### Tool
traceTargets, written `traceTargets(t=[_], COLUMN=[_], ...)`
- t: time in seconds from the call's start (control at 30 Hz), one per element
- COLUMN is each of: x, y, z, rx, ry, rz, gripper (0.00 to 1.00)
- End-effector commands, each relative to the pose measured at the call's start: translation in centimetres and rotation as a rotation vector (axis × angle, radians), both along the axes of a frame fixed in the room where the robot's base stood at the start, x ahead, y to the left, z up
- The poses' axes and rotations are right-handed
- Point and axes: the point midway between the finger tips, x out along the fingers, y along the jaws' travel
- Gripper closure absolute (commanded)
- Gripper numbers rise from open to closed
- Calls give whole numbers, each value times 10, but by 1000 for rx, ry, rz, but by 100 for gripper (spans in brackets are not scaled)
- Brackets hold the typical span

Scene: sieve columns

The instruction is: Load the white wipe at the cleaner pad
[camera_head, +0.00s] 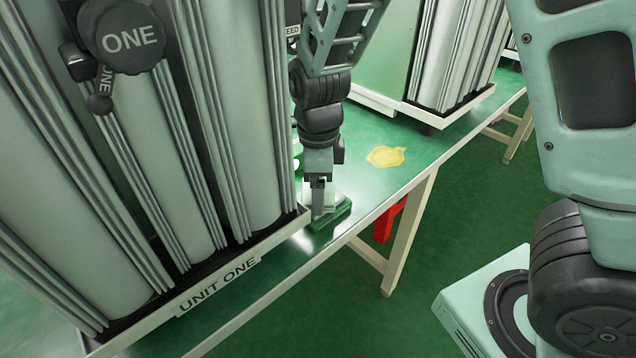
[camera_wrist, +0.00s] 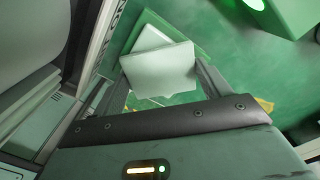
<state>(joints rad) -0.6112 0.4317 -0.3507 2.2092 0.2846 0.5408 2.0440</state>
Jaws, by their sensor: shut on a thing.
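The white wipe (camera_wrist: 160,70) shows as pale sheets between my gripper's fingers in the wrist view. My gripper (camera_head: 318,205) points down over the table's front edge zone and is shut on the wipe. A flat green pad (camera_head: 335,219), which looks like the cleaner pad, lies on the table right below my fingertips; it also shows behind the wipe in the wrist view (camera_wrist: 185,36). In the head view only a small pale part of the wipe (camera_head: 330,201) shows beside the fingers. I cannot tell whether the wipe touches the pad.
The UNIT ONE column stand (camera_head: 217,287) is close left of my gripper. A yellow spill-like patch (camera_head: 385,156) lies on the table to the right. Another column unit (camera_head: 440,108) stands farther back. A green box with a lit spot (camera_wrist: 285,14) is near in the wrist view.

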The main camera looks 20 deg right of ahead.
Motion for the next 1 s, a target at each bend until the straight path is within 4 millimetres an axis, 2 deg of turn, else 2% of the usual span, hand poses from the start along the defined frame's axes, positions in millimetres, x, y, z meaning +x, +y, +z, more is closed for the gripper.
traceTargets(t=[0.27,1.0], x=[-2,-1], y=[0,0], z=[0,48], rx=[-2,-1], ry=[5,3], rz=[0,0], gripper=[42,42])
